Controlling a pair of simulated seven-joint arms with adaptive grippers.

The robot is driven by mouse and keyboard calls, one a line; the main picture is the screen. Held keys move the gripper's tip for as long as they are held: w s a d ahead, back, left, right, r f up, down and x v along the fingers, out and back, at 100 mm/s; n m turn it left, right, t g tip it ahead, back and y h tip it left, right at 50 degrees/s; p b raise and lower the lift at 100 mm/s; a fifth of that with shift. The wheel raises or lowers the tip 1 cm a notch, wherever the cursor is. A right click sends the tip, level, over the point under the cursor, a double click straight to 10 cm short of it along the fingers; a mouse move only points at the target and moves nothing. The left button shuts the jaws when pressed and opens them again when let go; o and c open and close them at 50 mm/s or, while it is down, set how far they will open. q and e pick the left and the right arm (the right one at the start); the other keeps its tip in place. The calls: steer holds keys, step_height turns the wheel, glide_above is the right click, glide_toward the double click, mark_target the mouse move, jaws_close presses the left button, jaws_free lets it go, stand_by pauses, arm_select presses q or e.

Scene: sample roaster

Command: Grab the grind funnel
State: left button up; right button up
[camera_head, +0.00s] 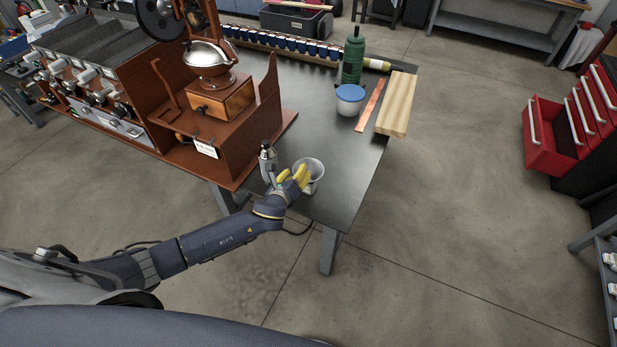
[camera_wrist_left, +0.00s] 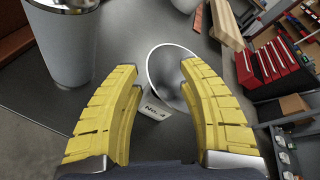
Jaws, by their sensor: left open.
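The grind funnel (camera_head: 314,172) is a metal, wide-mouthed cone on the near part of the dark table. In the left wrist view the funnel (camera_wrist_left: 161,72) lies just beyond and partly between the yellow fingertips, with a white label near its lower part. The right finger covers part of its rim. My left gripper (camera_head: 296,174) has its yellow fingers apart at the funnel's left side; it also shows in the left wrist view (camera_wrist_left: 160,72). I cannot tell whether a finger touches the funnel. My right gripper is not in view.
A metal canister (camera_head: 267,162) stands close left of the gripper; it fills the upper left of the wrist view (camera_wrist_left: 68,45). A wooden grinder (camera_head: 222,100) stands behind left.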

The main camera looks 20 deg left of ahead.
arm_select(q)
steer(key=shift+x, duration=2.2)
jaws_close()
